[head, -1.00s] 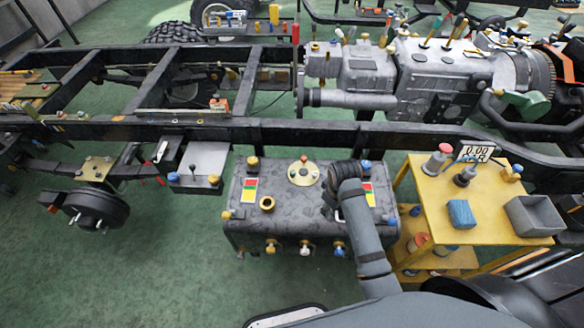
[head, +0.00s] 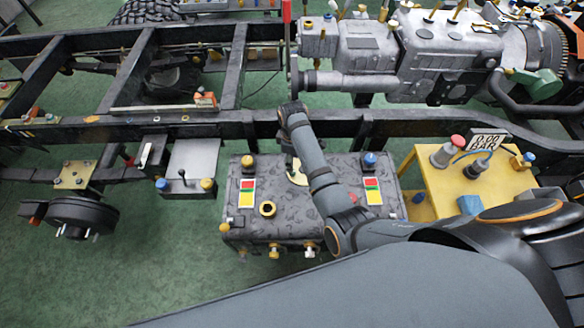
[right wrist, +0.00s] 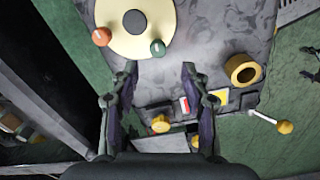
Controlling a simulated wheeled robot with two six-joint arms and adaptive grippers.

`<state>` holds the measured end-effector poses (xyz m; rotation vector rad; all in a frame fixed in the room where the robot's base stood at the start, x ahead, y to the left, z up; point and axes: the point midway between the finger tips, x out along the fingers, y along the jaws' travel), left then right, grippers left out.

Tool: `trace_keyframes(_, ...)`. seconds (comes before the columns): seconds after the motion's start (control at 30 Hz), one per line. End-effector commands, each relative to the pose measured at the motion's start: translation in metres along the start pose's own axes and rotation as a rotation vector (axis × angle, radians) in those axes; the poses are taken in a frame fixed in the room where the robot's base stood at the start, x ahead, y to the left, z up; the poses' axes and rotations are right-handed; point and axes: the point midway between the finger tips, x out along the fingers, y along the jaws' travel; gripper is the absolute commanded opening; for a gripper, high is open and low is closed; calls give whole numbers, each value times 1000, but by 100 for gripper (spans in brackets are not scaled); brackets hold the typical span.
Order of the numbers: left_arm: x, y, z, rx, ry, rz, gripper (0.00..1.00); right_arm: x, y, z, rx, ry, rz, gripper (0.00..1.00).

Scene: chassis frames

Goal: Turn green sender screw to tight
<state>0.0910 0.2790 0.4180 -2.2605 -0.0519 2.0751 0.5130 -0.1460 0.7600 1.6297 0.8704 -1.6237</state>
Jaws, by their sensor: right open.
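The green sender screw (right wrist: 157,47) sits on the lower edge of a round cream sender plate (right wrist: 118,45) in the right wrist view. An orange-red screw (right wrist: 102,37) sits on the same plate, left of a black centre knob (right wrist: 135,21). In the head view my right arm covers most of the sender plate (head: 298,176), and the green screw is hidden. My left gripper is not in view.
The plate is on a dark tank (head: 240,230) with a brass filler neck (head: 267,209) and a blue cap (head: 370,160). A black chassis rail (head: 220,128) runs behind it. A yellow cart (head: 425,185) with a 0.00 BAR gauge (head: 488,141) stands to the right.

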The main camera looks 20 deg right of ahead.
Motion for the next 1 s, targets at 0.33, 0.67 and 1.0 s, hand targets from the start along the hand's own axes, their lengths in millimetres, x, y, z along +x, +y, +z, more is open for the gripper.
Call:
trace_keyframes(0.33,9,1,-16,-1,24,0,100,64,1,0,1,0,1,47)
trace_keyframes(0.67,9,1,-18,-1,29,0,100,71,1,0,2,1,2,47)
trace_keyframes(1.0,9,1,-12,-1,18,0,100,70,0,0,2,1,2,6)
